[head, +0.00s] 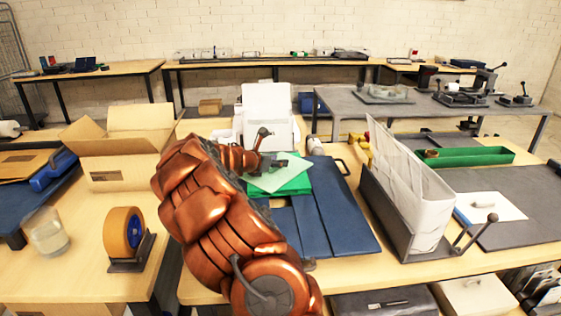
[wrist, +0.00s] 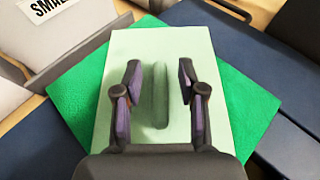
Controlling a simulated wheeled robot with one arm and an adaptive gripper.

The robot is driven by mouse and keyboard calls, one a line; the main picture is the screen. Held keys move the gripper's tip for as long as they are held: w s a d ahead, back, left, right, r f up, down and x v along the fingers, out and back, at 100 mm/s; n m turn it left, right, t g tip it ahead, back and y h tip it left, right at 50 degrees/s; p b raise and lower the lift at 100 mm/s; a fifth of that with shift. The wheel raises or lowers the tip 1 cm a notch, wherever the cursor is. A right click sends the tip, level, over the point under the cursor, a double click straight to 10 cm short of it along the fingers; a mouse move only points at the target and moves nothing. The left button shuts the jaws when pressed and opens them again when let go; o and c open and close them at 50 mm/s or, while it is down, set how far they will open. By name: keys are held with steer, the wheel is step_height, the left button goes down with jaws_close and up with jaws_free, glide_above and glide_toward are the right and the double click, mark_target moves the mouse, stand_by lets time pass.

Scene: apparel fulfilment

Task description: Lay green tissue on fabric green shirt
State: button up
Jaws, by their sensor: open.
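The green shirt (wrist: 75,95) is a bright green folded square lying on a dark blue folding board (head: 335,205). The pale green tissue (wrist: 200,45) lies over the shirt, turned at an angle to it, so green corners show on both sides. It also shows in the head view (head: 280,177). My gripper (wrist: 158,85) is open above the tissue, with one finger on each side of a raised ridge in its middle. Nothing is visibly clamped. My arm hides part of the shirt and board in the head view.
A white bin (head: 268,115) stands just behind the shirt. A tall rack with clear bags (head: 400,185) is to the right. An open cardboard box (head: 115,150) and a tape dispenser (head: 125,235) stand on the left table. The board's right part is bare.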

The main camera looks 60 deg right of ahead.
step_height(320, 180, up, 4)
glide_above(259, 181)
steer(key=shift+w+d+f, duration=0.15)
steer(key=shift+d, duration=0.2)
steer(key=shift+a, duration=0.2)
steer(key=shift+a+r, duration=0.2)
steer(key=shift+a, duration=0.05)
steer(key=s+a+f+m+y, duration=0.2)
steer(key=s+a+m+y, duration=0.2)
steer(key=s+a, duration=0.5)
steer(key=s+a+f+m+y, duration=0.3)
steer(key=s+a+m+y, duration=0.2)
steer(key=a, duration=1.7)
steer(key=s+a+f+m+g+y, duration=0.1)
steer(key=s+a+f+m+y, duration=0.2)
steer(key=s+a+m, duration=0.4)
steer(key=s+a+y, duration=0.1)
steer(key=s+a, duration=0.5)
steer(key=a, duration=0.3)
steer(key=shift+s+a+m, duration=0.15)
steer(key=shift+s+m, duration=0.2)
steer(key=shift+m, duration=0.05)
